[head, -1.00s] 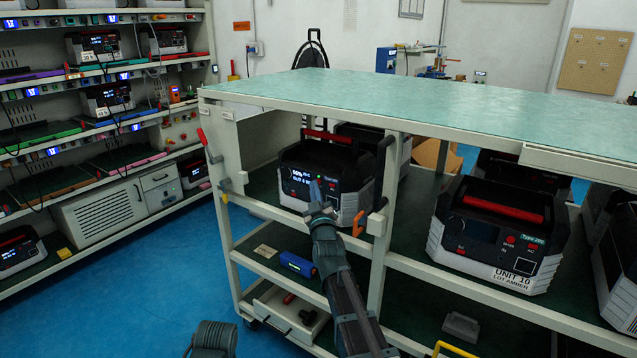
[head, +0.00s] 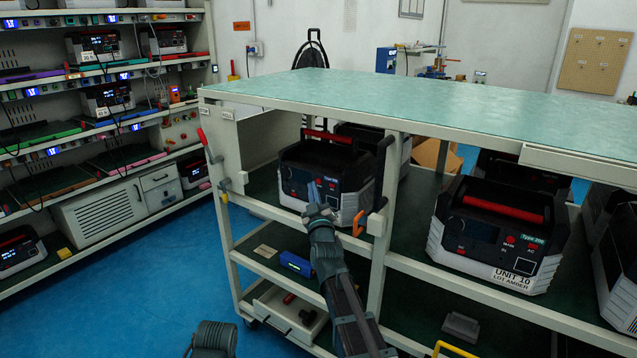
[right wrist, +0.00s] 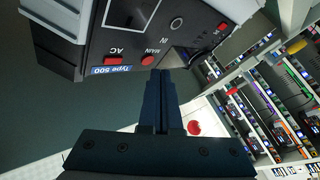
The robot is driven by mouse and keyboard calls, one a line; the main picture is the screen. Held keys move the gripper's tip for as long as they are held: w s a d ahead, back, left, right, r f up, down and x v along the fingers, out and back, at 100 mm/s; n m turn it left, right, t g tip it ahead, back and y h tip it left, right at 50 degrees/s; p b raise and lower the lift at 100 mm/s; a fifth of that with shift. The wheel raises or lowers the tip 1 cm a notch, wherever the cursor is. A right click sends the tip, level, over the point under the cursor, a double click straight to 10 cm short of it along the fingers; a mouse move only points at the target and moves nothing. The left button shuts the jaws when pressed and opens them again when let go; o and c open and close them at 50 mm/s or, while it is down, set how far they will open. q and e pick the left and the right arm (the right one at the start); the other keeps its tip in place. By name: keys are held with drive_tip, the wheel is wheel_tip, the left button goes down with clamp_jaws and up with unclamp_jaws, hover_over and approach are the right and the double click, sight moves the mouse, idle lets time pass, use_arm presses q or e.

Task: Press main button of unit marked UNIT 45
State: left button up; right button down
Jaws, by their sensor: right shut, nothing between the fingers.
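A black and light-grey power unit (head: 330,160) with a red top handle stands on the cart's upper shelf, its front screen dark. In the right wrist view its front face shows a red MAIN button (right wrist: 148,60), a red AC button (right wrist: 114,62) and a "Type 500" label (right wrist: 112,71). No unit number is readable on it. My right gripper (head: 315,190) is shut and empty, in front of this unit. In the right wrist view its fingertips (right wrist: 164,73) are right beside the MAIN button; I cannot tell if they touch it. My left gripper is not in view.
Another unit marked UNIT 10 (head: 497,235) stands farther right on the same shelf. A cart post (head: 388,215) rises close to the right of my right gripper. The green cart top (head: 400,95) overhangs the shelf. A rack with several units is at left; blue floor between is clear.

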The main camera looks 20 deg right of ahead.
drive_tip(key=s+a, duration=0.3)
drive_tip(key=a, duration=0.1)
drive_tip(key=shift+s+a, duration=0.35)
drive_tip(key=shift+a, duration=0.05)
idle(0.7)
drive_tip(key=s+a, duration=0.5)
drive_tip(key=a, duration=0.1)
drive_tip(key=shift+a, duration=0.15)
idle(0.3)
idle(0.6)
